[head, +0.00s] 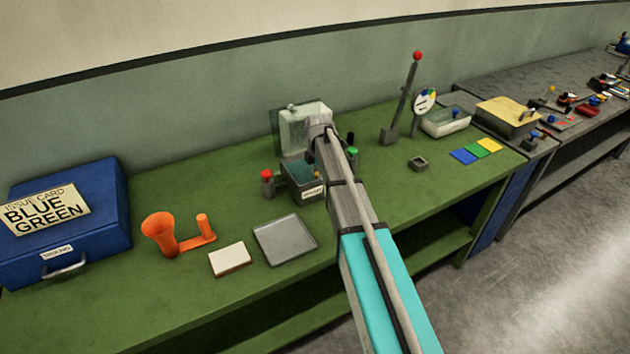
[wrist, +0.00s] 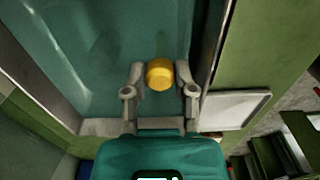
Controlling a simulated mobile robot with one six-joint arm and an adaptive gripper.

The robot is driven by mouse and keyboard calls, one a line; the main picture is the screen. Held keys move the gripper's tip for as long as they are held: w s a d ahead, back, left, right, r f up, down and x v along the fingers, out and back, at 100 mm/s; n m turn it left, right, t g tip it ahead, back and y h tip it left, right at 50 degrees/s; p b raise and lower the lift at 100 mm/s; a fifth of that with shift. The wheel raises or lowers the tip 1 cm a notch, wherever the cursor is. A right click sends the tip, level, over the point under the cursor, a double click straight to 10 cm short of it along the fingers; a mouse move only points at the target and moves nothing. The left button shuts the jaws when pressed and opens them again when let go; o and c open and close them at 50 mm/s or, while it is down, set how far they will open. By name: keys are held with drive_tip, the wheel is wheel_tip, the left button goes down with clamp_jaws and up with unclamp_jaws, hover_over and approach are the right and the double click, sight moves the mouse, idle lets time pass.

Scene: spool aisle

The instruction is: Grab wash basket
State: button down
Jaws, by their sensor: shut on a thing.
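My gripper (wrist: 160,82) is shut on a yellow knob (wrist: 159,73), which sits between its two fingers in the wrist view. Behind the knob is a broad teal surface. I cannot make out a basket body under the knob. A pale, see-through box or guard (head: 300,122) stands just behind the tank.
A red-topped post (head: 267,182) stands left of the tank and a green-topped one (head: 352,153) right of it. A grey tray (head: 285,239), white block (head: 229,259), orange stand (head: 180,237) and blue case (head: 98,222) are to the left. A tall red-tipped lever (head: 403,100) stands to the right.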

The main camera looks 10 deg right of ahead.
drive_tip(key=shift+r, duration=0.1)
wheel_tip(320, 180, up, 18)
drive_tip(key=p, duration=1.8)
idle(0.3)
